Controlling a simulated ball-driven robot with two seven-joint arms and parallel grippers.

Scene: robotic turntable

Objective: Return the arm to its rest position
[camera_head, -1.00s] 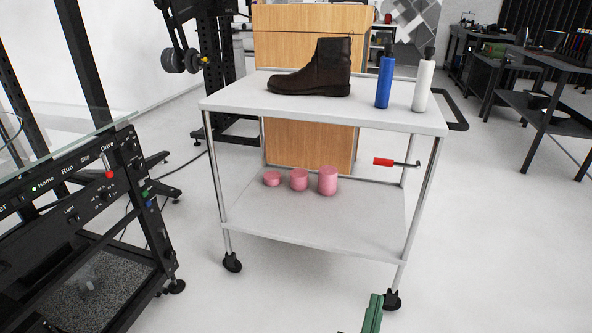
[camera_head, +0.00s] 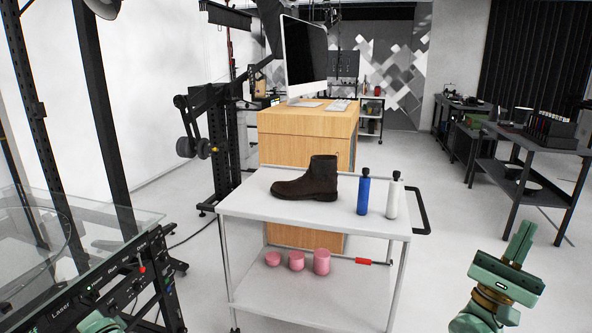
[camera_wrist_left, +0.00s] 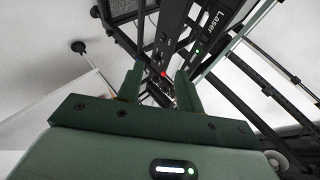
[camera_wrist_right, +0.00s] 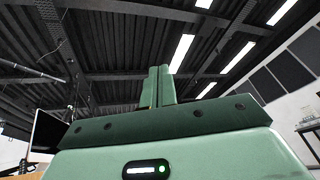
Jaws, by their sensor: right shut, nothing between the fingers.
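My right gripper (camera_head: 521,243) is raised at the lower right of the head view, to the right of the cart and apart from it. Its fingers point up and are together, with nothing between them. In the right wrist view the shut fingers (camera_wrist_right: 158,86) point toward the ceiling. In the left wrist view my left gripper (camera_wrist_left: 160,85) has its two fingers spread, with nothing held between them. The turntable's black control panel shows beyond them. In the head view only a green part of my left arm shows at the bottom left edge.
A white cart (camera_head: 270,214) holds a brown boot (camera_head: 312,182), a blue bottle (camera_head: 363,194) and a white bottle (camera_head: 393,197). Pink cylinders (camera_head: 321,261) sit on its lower shelf. The turntable's control panel (camera_head: 110,285) is at left. Floor between cart and right gripper is clear.

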